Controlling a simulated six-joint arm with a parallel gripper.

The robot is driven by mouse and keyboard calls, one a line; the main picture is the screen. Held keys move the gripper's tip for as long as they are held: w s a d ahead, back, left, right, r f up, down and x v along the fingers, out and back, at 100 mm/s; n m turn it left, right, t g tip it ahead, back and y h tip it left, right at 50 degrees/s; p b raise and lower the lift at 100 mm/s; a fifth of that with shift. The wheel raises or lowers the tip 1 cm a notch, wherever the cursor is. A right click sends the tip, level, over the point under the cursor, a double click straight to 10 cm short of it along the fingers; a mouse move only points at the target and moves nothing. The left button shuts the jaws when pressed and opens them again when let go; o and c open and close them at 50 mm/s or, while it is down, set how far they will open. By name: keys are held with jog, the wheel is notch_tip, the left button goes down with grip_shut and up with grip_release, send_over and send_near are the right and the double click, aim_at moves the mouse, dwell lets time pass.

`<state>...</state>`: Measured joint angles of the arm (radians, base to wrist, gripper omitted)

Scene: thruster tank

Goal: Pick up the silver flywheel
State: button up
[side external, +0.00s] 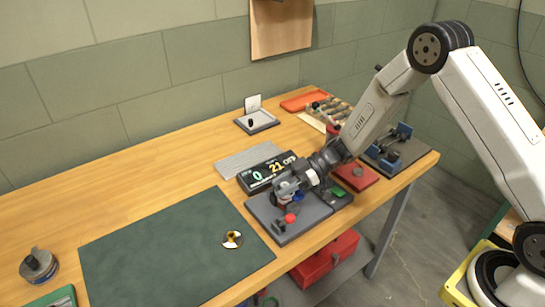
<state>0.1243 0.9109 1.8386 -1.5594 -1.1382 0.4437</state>
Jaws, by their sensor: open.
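A small round shiny disc (232,239), silver-white with gold and dark patches, lies on the dark green mat (150,250). It looks like the silver flywheel, but it is too small to be sure. My gripper (284,190) is open, up and to the right of the disc and clearly apart from it. It is over the left part of a dark grey tray (296,233). My gripper and wrist hide part of the tray, and its fingertips are hard to make out.
A display box (262,178) stands behind my gripper. A grey round object (38,265) is at the far left. The mat around the disc is clear.

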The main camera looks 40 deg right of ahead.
grip_shut()
jog(key=shift+r, duration=0.2)
dwell(0.3)
jog(key=shift+r, duration=0.8)
jog(key=s+d+r, duration=0.2)
jog(key=s+r, duration=0.9)
jog(key=s, duration=0.2)
jog(key=shift+s+d, duration=0.25)
jog(key=shift+s, duration=0.15)
